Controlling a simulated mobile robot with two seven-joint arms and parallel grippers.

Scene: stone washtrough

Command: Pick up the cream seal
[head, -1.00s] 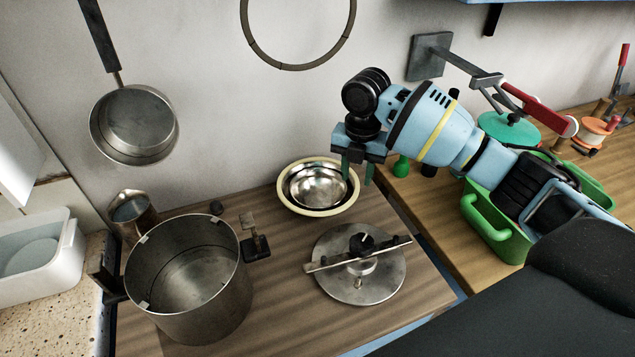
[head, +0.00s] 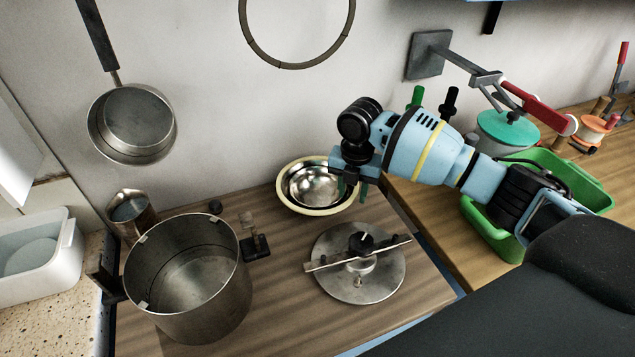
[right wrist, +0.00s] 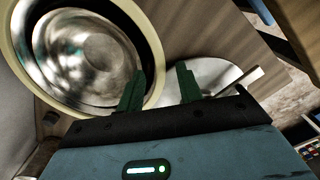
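The cream seal (head: 281,191) is a pale ring on the wooden worktop against the wall, around a shiny metal bowl (head: 310,184). It also shows at the left of the right wrist view (right wrist: 17,62). My right gripper (head: 353,186) is over the ring's right side, open and empty. In the right wrist view its two green fingers (right wrist: 160,86) are apart, the left one over the inside of the ring and the right one beyond its edge. I cannot tell whether they touch it. My left gripper is not in view.
A round metal lid (head: 375,288) with a crossbar lies in front of the ring. A large pot (head: 190,280) and a metal jug (head: 132,212) stand to the left. A green tub (head: 487,222) is at the right, under my right arm.

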